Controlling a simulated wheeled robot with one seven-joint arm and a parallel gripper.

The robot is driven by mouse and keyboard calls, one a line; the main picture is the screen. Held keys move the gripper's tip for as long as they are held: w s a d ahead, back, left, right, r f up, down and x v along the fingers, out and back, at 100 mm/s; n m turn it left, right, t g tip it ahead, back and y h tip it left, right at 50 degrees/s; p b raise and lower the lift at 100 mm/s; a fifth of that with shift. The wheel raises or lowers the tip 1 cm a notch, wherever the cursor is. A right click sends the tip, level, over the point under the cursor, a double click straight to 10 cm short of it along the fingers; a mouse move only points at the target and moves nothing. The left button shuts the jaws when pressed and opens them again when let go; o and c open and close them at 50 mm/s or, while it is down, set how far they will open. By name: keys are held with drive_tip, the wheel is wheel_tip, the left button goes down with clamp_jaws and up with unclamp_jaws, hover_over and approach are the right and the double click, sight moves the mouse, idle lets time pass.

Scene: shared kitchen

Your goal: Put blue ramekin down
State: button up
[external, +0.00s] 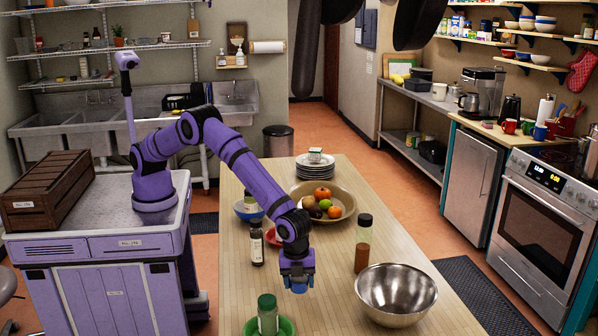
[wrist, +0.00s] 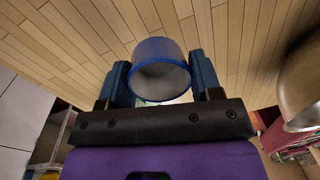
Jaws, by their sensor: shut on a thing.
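My gripper (external: 297,276) hangs over the wooden table, pointing down, between a dark-capped bottle and a steel bowl. In the wrist view, its two fingers are shut on the blue ramekin (wrist: 160,58), one on each side. The ramekin has a blue outside and a pale grey inside. In the external view, the gripper mostly hides it, and I cannot tell whether its base touches the table.
The steel bowl (external: 396,296) stands right of the gripper. A green-capped jar (external: 268,314) on a green dish stands in front. A sauce bottle (external: 363,243), dark bottle (external: 257,243) and fruit bowl (external: 345,202) stand behind. Some bare tabletop (external: 330,262) lies between.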

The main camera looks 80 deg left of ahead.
hover_over(324, 312)
drive_tip(key=shift+s+a+f, duration=0.1)
drive_tip(key=shift+f, duration=0.25)
drive_tip(key=shift+f, duration=1.75)
drive_tip(key=shift+f, duration=0.15)
drive_tip(key=o, duration=0.9)
